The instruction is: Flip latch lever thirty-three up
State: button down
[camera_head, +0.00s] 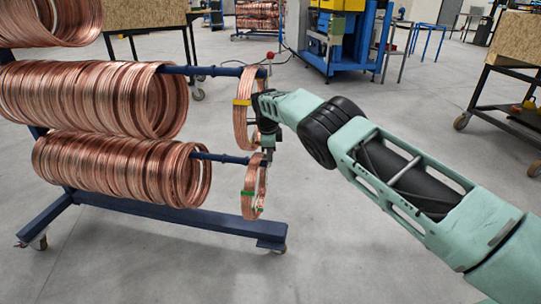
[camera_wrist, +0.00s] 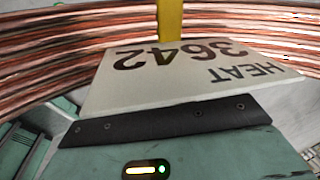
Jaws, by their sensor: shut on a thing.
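A blue coil rack (camera_head: 225,222) carries copper coils on its bars. The upper bar (camera_head: 205,71) ends in an upright latch lever with a red knob (camera_head: 270,56). The lower bar (camera_head: 222,158) ends right under my gripper (camera_head: 268,150). My gripper points down there and is shut, seemingly on the latch lever at that end. The lever itself is too small and covered to make out, and no number shows. In the wrist view, a white tag reading HEAT 3642 (camera_wrist: 180,72) hides my fingers.
A thin coil with yellow tape (camera_head: 241,118) hangs beside my wrist on the upper bar; its copper rings (camera_wrist: 70,40) fill the wrist view. A green-taped coil (camera_head: 250,190) hangs on the lower bar. Open floor (camera_head: 340,240) lies to the right.

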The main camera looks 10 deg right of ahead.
jog(key=shift+w+r, duration=0.1)
jog(key=shift+w, duration=0.05)
jog(key=c, duration=1.3)
grip_release()
jog(key=shift+p, duration=0.3)
